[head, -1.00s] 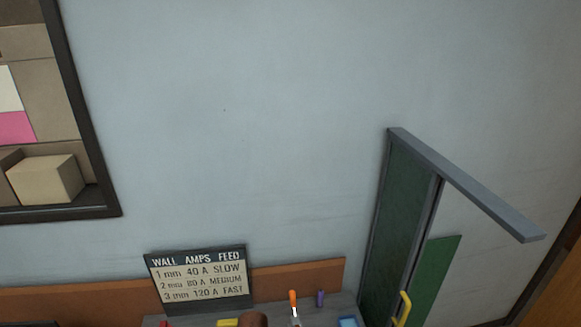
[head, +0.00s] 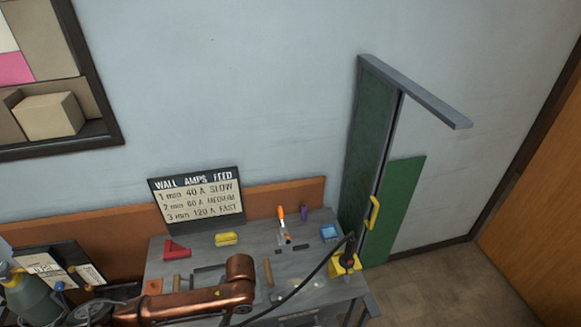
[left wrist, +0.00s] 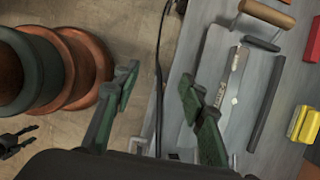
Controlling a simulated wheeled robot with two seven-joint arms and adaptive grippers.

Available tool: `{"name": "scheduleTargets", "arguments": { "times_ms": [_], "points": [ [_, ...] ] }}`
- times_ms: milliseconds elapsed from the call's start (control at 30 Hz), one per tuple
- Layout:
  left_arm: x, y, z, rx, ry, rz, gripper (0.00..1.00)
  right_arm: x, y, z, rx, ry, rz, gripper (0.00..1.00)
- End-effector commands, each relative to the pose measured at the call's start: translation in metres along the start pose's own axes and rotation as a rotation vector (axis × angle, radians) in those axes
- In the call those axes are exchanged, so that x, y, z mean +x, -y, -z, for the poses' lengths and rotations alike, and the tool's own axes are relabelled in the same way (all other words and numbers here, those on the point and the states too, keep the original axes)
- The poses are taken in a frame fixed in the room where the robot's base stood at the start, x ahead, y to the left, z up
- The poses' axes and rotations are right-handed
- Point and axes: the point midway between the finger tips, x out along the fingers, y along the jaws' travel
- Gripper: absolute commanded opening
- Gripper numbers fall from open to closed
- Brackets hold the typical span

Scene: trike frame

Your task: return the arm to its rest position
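My copper arm (head: 190,303) reaches in from the lower left of the head view, in front of the bench; its gripper is out of that view. In the left wrist view my left gripper (left wrist: 158,90) has its two green fingers spread wide with nothing between them. Its fingers lie over the edge of the grey bench, with floor to the left. A small black claw (left wrist: 14,143) at the left edge of the left wrist view looks like my right gripper; it is too small to tell its state.
The bench (head: 195,258) carries a red angle piece (head: 176,250), a yellow block (head: 227,239), an orange-handled tool (head: 281,214) and a yellow clamp-like item (head: 345,263) by a black cable. A gas cylinder (head: 30,298) stands left. A green screen (head: 394,210) stands right, beside open floor (head: 440,285).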

Motion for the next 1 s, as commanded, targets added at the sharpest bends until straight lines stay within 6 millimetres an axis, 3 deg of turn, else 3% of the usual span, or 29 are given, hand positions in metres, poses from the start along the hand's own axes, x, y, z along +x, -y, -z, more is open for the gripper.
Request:
{"name": "scheduleTargets", "arguments": {
  "times_ms": [467,733,867,1000],
  "points": [
    [0.012,-0.041,0.061,-0.051,-0.242,-0.029,0.39,0.0,0.0,-0.005,0.001,0.008,0.0,0.42],
    [0.016,-0.072,0.096,-0.241,-0.506,-0.074,0.39,0.0,0.0,-0.008,0.001,0.012,0.0,0.42],
    [0.022,-0.077,0.091,-0.426,-0.631,-0.088,0.39,0.0,0.0,-0.008,0.001,0.012,0.0,0.42],
    [0.042,-0.08,0.06,-0.668,-0.703,-0.088,0.39,0.0,0.0,-0.007,0.001,0.011,0.0,0.42]
  ]
}}
